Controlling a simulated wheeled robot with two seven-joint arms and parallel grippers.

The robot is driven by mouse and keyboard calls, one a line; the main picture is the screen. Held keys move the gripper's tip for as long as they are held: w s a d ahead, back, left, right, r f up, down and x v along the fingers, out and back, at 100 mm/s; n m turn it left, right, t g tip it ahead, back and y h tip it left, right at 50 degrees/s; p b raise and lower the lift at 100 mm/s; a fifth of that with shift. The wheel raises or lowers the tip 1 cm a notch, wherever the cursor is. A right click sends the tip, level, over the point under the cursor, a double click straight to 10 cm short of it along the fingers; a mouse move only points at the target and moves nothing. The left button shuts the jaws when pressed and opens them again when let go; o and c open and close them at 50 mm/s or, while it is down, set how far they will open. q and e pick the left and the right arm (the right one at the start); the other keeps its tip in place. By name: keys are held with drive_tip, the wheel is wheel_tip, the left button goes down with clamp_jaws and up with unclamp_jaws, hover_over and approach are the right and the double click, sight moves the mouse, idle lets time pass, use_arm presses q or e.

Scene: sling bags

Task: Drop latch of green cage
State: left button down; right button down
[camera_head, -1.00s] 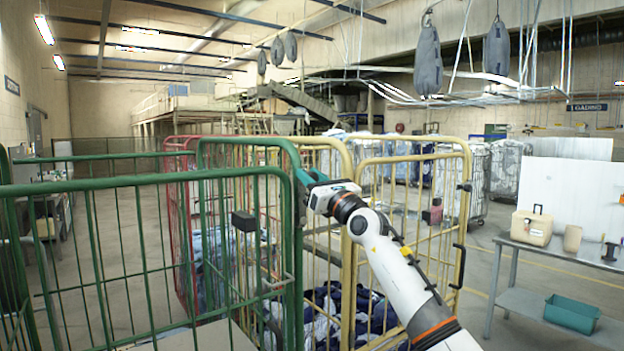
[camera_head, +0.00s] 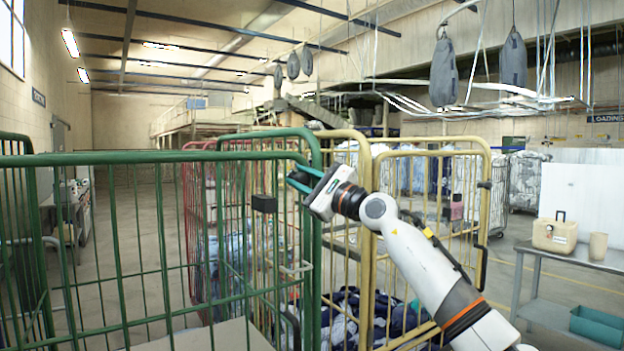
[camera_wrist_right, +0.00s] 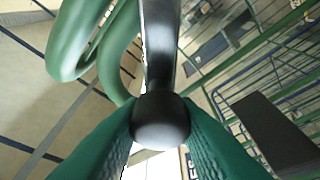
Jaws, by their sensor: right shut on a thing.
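The green cage (camera_head: 120,157) fills the left and front of the head view. Its near panel and a tall gate (camera_head: 318,240) are made of green bars. My right gripper (camera_head: 300,180) is at the gate's upper right corner post, just below the top bend. In the right wrist view, the green fingers (camera_wrist_right: 160,130) close around a dark latch handle with a round black knob (camera_wrist_right: 160,122). Curved green tube (camera_wrist_right: 75,45) of the cage is beside it. In the head view the latch itself is hidden by the gripper. My left gripper is not in view.
A yellow cage (camera_head: 430,152) holding dark cloth stands directly right of the green one, behind my right arm. A red cage (camera_head: 190,215) is behind. A grey table (camera_head: 575,258) with a beige box (camera_head: 555,234) stands at right.

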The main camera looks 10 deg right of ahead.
drive_tip(key=f+n, duration=0.1)
drive_tip(key=a+f+n+g, duration=0.1)
drive_tip(key=n, duration=0.1)
drive_tip(key=a+f+n+g+b, duration=0.1)
drive_tip(key=n, duration=0.1)
drive_tip(key=shift+s+a+f, duration=0.1)
drive_tip(key=shift+s+f, duration=0.3)
drive_tip(key=f+n, duration=0.1)
drive_tip(key=f+n+g, duration=0.1)
drive_tip(key=n, duration=0.1)
drive_tip(key=shift+s+a+f+b, duration=0.15)
drive_tip(key=shift+a+f+b, duration=0.15)
drive_tip(key=shift+a+b, duration=0.1)
drive_tip(key=shift+f+n+g, duration=0.4)
drive_tip(key=shift+f+n, duration=0.3)
drive_tip(key=shift+n, duration=0.2)
drive_tip(key=shift+f, duration=0.1)
drive_tip(key=c, duration=1.1)
unclamp_jaws()
drive_tip(key=shift+d, duration=0.1)
